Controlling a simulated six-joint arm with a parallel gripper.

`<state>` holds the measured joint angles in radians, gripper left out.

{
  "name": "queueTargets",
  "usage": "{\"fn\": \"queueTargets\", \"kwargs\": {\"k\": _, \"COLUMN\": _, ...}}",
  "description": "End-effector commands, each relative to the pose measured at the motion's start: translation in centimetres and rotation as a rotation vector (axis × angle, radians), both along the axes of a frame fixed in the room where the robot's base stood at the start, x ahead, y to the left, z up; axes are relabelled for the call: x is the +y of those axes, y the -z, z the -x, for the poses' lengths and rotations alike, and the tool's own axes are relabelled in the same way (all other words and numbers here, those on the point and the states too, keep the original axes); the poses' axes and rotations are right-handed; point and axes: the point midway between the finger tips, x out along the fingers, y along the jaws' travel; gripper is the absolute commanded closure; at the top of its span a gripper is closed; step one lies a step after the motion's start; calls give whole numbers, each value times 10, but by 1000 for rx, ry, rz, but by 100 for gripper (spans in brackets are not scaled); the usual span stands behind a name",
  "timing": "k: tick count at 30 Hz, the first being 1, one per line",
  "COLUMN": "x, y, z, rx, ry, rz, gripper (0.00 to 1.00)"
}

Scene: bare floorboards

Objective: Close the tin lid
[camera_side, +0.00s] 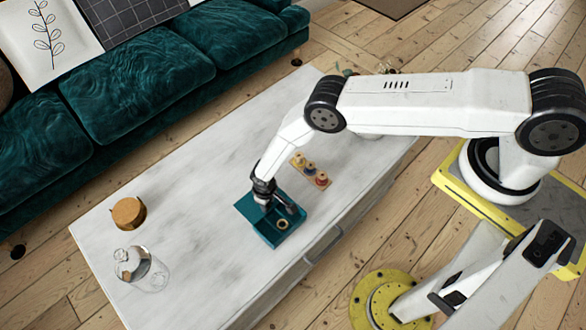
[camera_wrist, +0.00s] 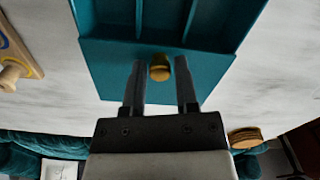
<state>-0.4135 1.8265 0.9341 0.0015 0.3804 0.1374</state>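The teal tin (camera_side: 290,237) sits on the white table, with an open compartment side facing up. Its compartments (camera_wrist: 160,18) show at the top of the wrist view, and a small ring-shaped item (camera_side: 283,224) shows in one in the side view. The teal lid panel (camera_wrist: 110,62) extends from the tin's near side in the wrist view and carries a brass knob (camera_wrist: 160,68). My gripper (camera_side: 266,207) is over the lid. In the wrist view its two fingers stand apart, one on each side of the knob, with gaps visible. Whether they touch the lid is unclear.
A wooden board with coloured knobs (camera_side: 311,170) lies behind the tin. A round cork stack (camera_side: 128,213) and a glass jar (camera_side: 150,272) stand at the table's left. The tabletop between them and the tin is clear. A teal sofa (camera_side: 140,85) lines the far side.

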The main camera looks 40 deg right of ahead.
Motion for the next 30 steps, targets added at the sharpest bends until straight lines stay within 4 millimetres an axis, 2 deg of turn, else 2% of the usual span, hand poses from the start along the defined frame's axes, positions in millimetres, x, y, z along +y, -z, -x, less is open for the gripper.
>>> {"fn": "queueTargets", "kwargs": {"k": 1, "x": 0, "y": 0, "z": 0, "rx": 0, "ry": 0, "rz": 0, "gripper": 81}}
{"fn": "queueTargets", "kwargs": {"k": 3, "x": 0, "y": 0, "z": 0, "rx": 0, "ry": 0, "rz": 0, "gripper": 100}}
{"fn": "queueTargets", "kwargs": {"k": 30, "x": 0, "y": -1, "z": -1, "rx": -1, "ry": 0, "rz": 0, "gripper": 100}}
